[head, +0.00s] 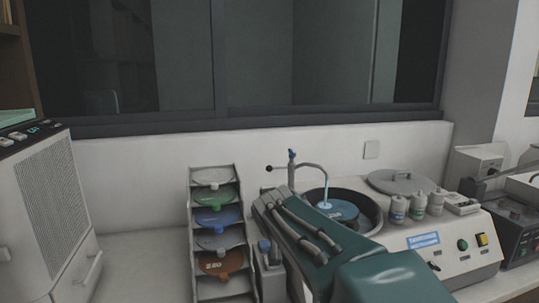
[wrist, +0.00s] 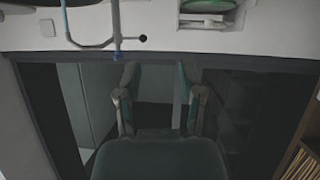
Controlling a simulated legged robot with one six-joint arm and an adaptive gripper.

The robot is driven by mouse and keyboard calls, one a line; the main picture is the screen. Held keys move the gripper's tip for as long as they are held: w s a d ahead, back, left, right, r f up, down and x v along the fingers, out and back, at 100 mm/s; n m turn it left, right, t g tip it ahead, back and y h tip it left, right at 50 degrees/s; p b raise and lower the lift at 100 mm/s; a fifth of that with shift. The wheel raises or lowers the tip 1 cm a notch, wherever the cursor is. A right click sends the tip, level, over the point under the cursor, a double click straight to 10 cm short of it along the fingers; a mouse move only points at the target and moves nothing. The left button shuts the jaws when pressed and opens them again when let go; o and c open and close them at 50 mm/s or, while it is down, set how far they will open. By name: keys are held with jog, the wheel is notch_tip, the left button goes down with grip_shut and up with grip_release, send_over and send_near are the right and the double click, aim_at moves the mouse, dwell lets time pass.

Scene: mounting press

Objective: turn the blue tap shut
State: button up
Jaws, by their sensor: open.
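The tap stands behind the round basin in the head view, its upright post topped by a blue cap (head: 292,155). A thin lever with a dark ball end (head: 269,168) sticks out to the left of the post. The curved spout reaches right over the basin, and a pale blue stream (head: 325,194) falls from its end. In the wrist view, which is upside down, the blue-tipped tap (wrist: 117,54) and its black ball (wrist: 143,38) show near the top. My gripper (wrist: 158,76) is open and empty, its fingers apart from the tap. My arm hides part of the tap's base in the head view.
A rack of coloured discs (head: 215,225) stands left of the tap. The basin (head: 372,222) holds a blue disc. White bottles (head: 417,206), a round lid (head: 399,181) and a control box (head: 465,250) are to the right. A wall and window frame are behind.

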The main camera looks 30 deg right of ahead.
jog(key=w+d+r+t+h, duration=0.1)
jog(key=w+d+r+t, duration=0.2)
jog(key=w+d, duration=0.75)
jog(key=t, duration=0.3)
send_near(295, 155)
jog(key=shift+n+y, duration=0.3)
jog(key=shift+y, duration=0.1)
jog(key=x, duration=1.1)
jog(key=shift+w+d, duration=0.25)
jog(key=shift+d, duration=0.05)
jog(key=shift+r, duration=0.1)
grip_shut()
